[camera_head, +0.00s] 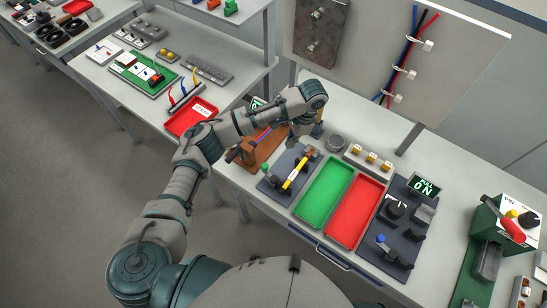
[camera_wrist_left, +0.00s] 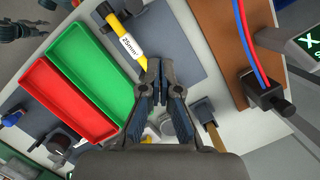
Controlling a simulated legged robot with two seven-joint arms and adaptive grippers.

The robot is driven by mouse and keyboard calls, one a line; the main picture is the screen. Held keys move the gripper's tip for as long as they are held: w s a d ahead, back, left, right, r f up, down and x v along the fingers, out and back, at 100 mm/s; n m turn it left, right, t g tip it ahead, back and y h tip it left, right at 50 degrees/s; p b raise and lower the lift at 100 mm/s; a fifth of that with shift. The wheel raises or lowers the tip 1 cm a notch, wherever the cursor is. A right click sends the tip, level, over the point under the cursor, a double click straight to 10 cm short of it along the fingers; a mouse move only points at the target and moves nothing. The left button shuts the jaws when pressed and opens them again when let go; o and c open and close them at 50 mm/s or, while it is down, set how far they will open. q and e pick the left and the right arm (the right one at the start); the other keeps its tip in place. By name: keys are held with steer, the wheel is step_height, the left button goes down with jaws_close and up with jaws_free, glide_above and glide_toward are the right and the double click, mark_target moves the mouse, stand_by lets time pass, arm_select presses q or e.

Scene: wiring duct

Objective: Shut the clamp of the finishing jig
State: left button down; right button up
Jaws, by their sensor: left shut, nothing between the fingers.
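A brown board (camera_head: 270,147) carries a red and a blue cable; it also shows in the left wrist view (camera_wrist_left: 225,45). The cables run into a black clamp-like block (camera_wrist_left: 266,92) with a dark rod end at the board's edge. I take this for the finishing jig, though no label shows; whether its clamp is open or shut I cannot tell. My left gripper (camera_wrist_left: 161,75) is shut and empty, over the bench beside the board. In the head view my left arm and hand partly cover the board. My right gripper is not in view.
A yellow tool marked 25 mm² (camera_head: 296,175) lies on a grey plate beside the board. A green tray (camera_head: 325,190) and a red tray (camera_head: 355,208) are empty. A wooden-handled tool (camera_wrist_left: 212,132) is close to my gripper.

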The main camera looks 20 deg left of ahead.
arm_select(q)
steer(key=s+a+f, duration=0.1)
steer(key=f, duration=0.2)
steer(key=s+a+f+p, duration=0.1)
steer(key=a+f, duration=0.1)
steer(key=f, duration=0.1)
steer(key=s+a+f+p, duration=0.1)
steer(key=a+f, duration=0.1)
steer(key=f, duration=0.2)
steer(key=shift+s, duration=0.2)
steer(key=shift+d, duration=0.1)
steer(key=shift+w, duration=0.15)
